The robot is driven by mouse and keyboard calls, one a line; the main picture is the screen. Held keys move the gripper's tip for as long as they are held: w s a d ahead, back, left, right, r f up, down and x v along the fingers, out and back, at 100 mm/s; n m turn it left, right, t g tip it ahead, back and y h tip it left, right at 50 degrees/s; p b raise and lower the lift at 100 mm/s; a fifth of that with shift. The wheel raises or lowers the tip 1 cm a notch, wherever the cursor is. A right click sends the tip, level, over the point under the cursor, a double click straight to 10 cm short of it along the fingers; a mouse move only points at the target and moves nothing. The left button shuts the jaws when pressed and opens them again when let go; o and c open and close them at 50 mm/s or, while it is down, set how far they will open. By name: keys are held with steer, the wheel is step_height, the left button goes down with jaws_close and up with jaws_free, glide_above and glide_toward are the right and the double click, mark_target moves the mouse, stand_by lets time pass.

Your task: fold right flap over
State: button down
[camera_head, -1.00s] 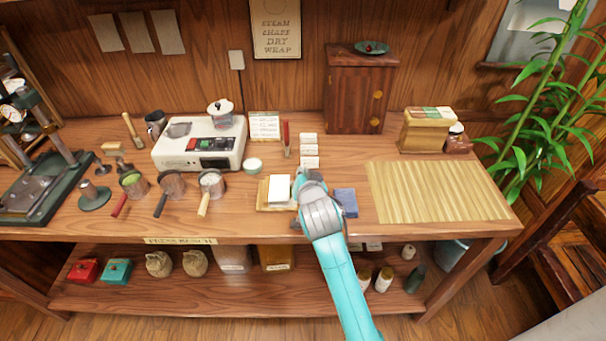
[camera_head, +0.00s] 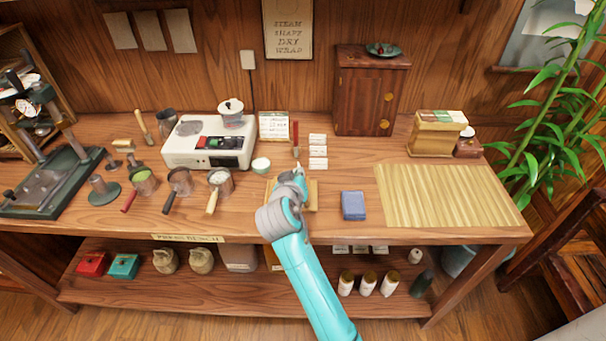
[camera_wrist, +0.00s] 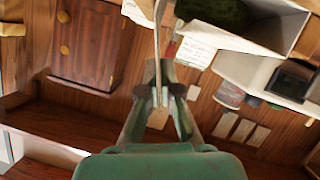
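The wrapper is a white paper sheet on a small wooden board (camera_head: 314,196) at the bench front. My arm hides most of both in the head view. In the wrist view, a dark green tea cake (camera_wrist: 215,10) lies at the top with white paper (camera_wrist: 262,22) beside it. A thin pale flap (camera_wrist: 157,38), seen nearly edge-on, runs down between my fingertips. My gripper (camera_head: 298,174) is over the board; in the wrist view, its fingers (camera_wrist: 160,75) stand close on either side of the flap and appear shut on it.
A blue block (camera_head: 353,206) lies right of the board, and a bamboo mat (camera_head: 450,195) lies farther right. A wooden cabinet (camera_head: 365,95) stands at the back.

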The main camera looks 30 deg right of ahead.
steer(key=n+h, duration=0.1)
steer(key=w+a+f+n+h, duration=0.1)
steer(key=n, duration=0.1)
steer(key=shift+a+f+g, duration=0.1)
steer(key=shift+a+g, duration=0.15)
steer(key=shift+g, duration=0.05)
steer(key=shift+w+a+f+n+h, duration=0.2)
steer(key=shift+f+n+h, duration=0.15)
steer(key=shift+n, duration=0.3)
steer(key=shift+w+a+f+n+h, duration=0.1)
steer(key=shift+a+f+n+h, duration=0.1)
steer(key=shift+n+h, duration=0.35)
steer(key=c, duration=1.4)
jaws_free()
steer(key=shift+v, duration=4)
